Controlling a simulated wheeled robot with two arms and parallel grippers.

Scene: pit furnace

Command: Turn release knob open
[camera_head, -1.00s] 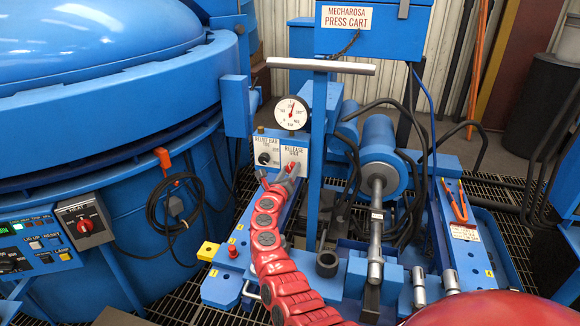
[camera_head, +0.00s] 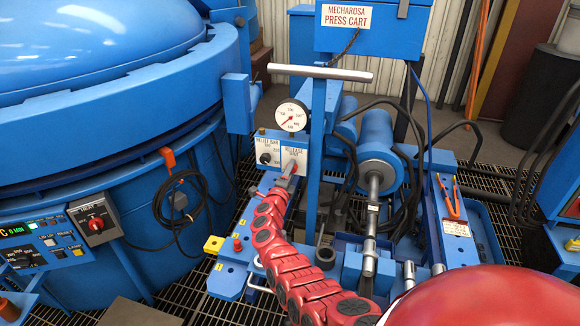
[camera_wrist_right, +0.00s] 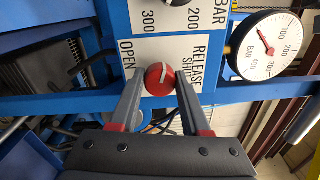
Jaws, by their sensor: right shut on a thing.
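The red round release knob (camera_wrist_right: 160,80) with a white pointer line sits on a white plate (camera_wrist_right: 141,58) marked OPEN on the left and RELEASE SHUT on the right in the wrist view. My right gripper (camera_wrist_right: 160,76) is shut on the knob, one grey finger on each side. In the head view my right gripper (camera_head: 288,171) reaches the release plate (camera_head: 294,157), and the knob is mostly hidden there. The pressure gauge (camera_head: 292,116) stands just above; its red needle also shows in the wrist view (camera_wrist_right: 265,44). My left gripper is not in view.
The relief dial plate (camera_head: 267,152) is just left of the release plate. A blue post with a grey T-bar (camera_head: 320,73) rises close to the right. The blue furnace (camera_head: 110,75) fills the left. Hoses and a cylinder (camera_head: 377,140) lie to the right.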

